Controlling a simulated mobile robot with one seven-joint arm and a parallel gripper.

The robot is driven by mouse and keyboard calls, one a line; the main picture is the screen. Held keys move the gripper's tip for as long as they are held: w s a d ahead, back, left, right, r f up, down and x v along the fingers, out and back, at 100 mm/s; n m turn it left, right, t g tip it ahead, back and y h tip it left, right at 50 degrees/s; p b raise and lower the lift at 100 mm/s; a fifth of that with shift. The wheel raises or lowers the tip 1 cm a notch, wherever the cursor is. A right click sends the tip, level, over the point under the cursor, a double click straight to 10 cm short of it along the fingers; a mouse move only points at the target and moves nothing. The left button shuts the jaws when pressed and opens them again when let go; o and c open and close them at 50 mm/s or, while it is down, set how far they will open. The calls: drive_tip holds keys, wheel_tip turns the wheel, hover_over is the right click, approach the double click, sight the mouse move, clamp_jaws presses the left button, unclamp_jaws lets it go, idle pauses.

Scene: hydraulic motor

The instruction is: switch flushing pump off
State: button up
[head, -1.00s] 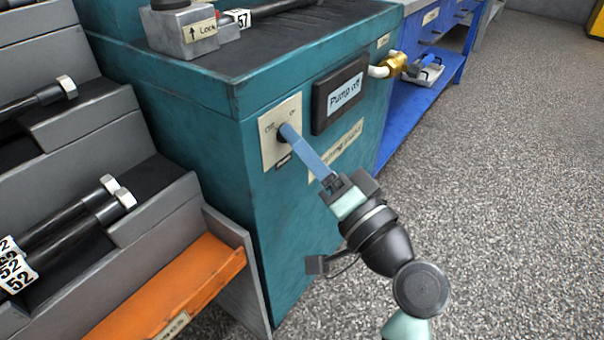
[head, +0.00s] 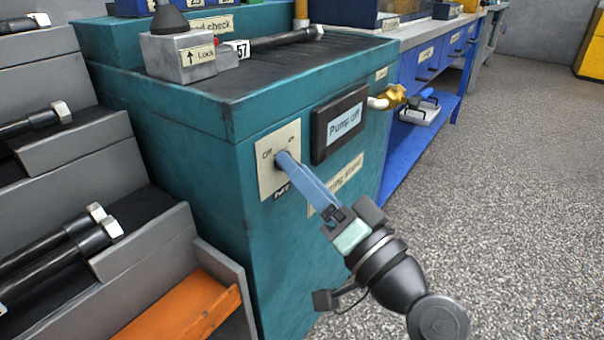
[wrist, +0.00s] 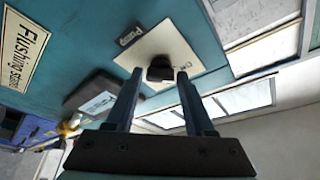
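The flushing stand is a teal cabinet (head: 215,170) with a cream switch plate (head: 266,180) marked Off at left and On at right. The plate also shows in the wrist view (wrist: 190,55). A dark switch knob (wrist: 160,68) stands on it; the fingers mostly hide it in the head view. My gripper (head: 284,160) reaches the plate. In the wrist view its fingers (wrist: 160,74) are apart, one on each side of the knob, with a small gap showing at each side. The display (head: 339,122) beside the plate reads "Pump off".
Grey stepped racks with black bolts (head: 60,250) and an orange tray (head: 185,305) stand close at left. A grey lock block (head: 180,55) sits on the cabinet top. A brass fitting (head: 390,97) sticks out at its right side. The floor (head: 500,200) at right is clear.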

drive_tip(key=shift+o, duration=1.3)
drive_tip(key=p+v, duration=0.4)
drive_tip(key=v, duration=0.9)
